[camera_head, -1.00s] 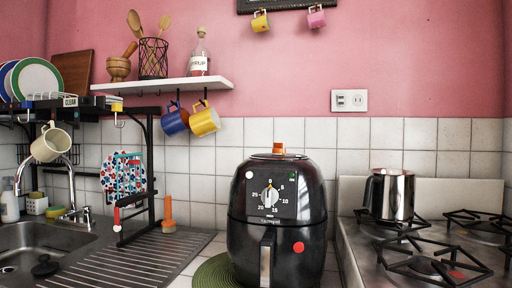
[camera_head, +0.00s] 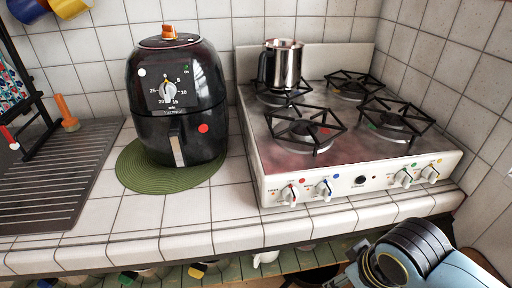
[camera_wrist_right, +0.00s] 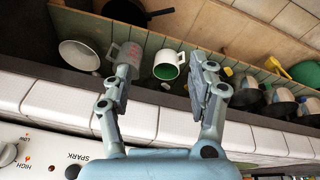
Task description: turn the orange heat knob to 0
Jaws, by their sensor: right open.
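The black air fryer (camera_head: 205,110) stands on a round green mat (camera_head: 130,165). An orange knob (camera_head: 169,32) sits on its top; I cannot make out its setting. A numbered dial (camera_head: 168,90) with a pale pointer is on its front. The stove front has several white knobs, including one by a red mark (camera_head: 289,194) and one by a blue mark (camera_head: 323,189). My right arm is at the lower right in the head view. My right gripper (camera_wrist_right: 163,75) is open and empty in the wrist view, over the counter edge, apart from the knobs. My left gripper is out of view.
A metal pot (camera_head: 284,66) stands on the back left burner of the stove (camera_head: 255,135). A ridged drainboard (camera_head: 70,170) lies left. Tiled counter (camera_head: 180,220) is clear in front of the fryer. Mugs, including one green inside (camera_wrist_right: 168,66), sit on a shelf below.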

